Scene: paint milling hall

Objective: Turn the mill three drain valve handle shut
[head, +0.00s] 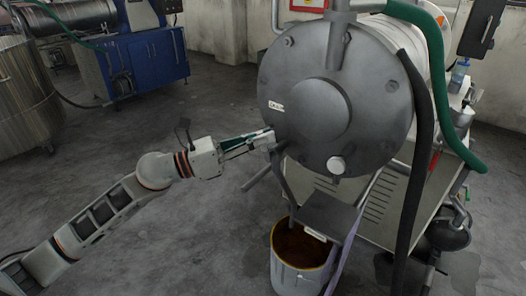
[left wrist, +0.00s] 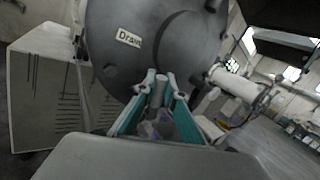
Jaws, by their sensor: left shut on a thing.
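The mill's grey drum end (head: 320,105) fills the upper middle of the head view, with a small white label (head: 276,106) at its lower left. In the left wrist view the label (left wrist: 129,38) reads "Drain". My left gripper (head: 268,137) is at the drum's lower left edge, just below the label. In the left wrist view its teal-sided fingers (left wrist: 160,98) are shut on a short grey cylindrical handle (left wrist: 160,86), which stands between the fingertips. The fingers hide most of the handle in the head view. My right gripper is not in view.
A grey bar (head: 257,178) slants down-left below the gripper. A bucket (head: 297,279) with dark orange-brown contents stands under a grey plate (head: 326,213). A black hose (head: 417,150) and a green hose (head: 443,100) hang at right.

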